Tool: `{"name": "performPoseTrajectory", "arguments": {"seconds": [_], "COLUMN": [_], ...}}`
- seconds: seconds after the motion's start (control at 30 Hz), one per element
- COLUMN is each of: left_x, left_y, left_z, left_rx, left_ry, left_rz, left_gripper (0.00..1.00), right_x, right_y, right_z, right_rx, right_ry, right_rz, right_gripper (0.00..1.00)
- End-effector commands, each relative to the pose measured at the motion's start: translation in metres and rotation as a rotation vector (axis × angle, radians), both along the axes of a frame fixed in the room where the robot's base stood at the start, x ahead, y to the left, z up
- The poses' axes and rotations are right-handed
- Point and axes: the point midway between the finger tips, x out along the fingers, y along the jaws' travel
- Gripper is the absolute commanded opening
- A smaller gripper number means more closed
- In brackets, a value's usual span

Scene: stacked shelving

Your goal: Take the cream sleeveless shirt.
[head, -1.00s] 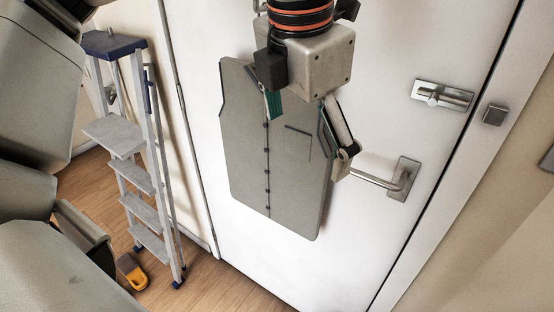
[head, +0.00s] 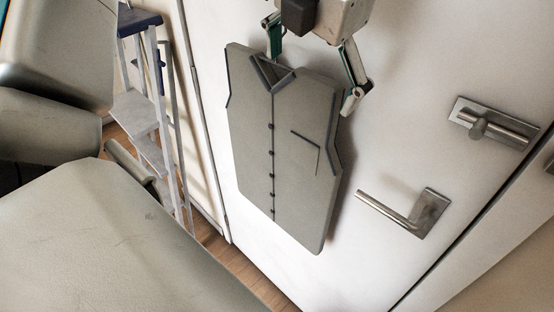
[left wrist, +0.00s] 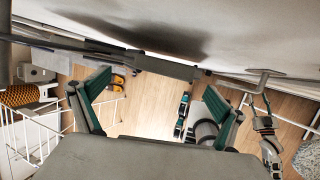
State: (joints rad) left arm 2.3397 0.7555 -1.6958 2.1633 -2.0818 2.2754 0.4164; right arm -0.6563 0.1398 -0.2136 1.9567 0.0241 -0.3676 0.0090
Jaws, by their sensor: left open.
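The sleeveless shirt (head: 245,130) is flat and stiff and looks grey-beige here, with a row of dark buttons and a V neck. It is upright against the white door in the head view. My left gripper (head: 312,75) is open at its top, with one finger by the left shoulder and the other by the right shoulder. The fingers are not closed on it. In the left wrist view, the open fingers (left wrist: 160,115) are spread, and a thin grey edge beyond them (left wrist: 165,68) looks like the shirt's top. My right gripper is out of view.
The white door (head: 375,140) has a lever handle (head: 405,213) and a latch (head: 490,125) to the right of the shirt. A stepladder (head: 140,115) stands at the left on the wood floor. My own grey arm links fill the lower left.

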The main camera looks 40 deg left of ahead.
Motion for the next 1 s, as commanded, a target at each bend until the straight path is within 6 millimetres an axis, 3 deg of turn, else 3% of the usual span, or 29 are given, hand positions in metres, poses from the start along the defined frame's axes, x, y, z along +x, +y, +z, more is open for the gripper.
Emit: {"name": "performPoseTrajectory", "arguments": {"seconds": [0.3, 0.6, 0.77, 1.0], "left_x": [0.018, 0.020, 0.019, 0.020], "left_y": [0.011, 0.012, 0.012, 0.012], "left_z": [-0.036, -0.039, -0.039, -0.039], "left_rx": [0.000, 0.000, 0.000, -0.001], "left_ry": [0.004, 0.001, 0.002, 0.000], "left_rz": [-0.001, -0.002, -0.002, -0.001], "left_gripper": [0.98, 0.98, 0.57, 0.57], "right_x": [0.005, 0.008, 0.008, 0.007], "right_y": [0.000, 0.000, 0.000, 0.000], "right_z": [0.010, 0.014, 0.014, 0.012], "right_rx": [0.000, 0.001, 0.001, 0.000], "right_ry": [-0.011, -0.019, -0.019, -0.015], "right_rz": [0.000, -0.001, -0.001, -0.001], "right_gripper": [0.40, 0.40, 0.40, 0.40]}}
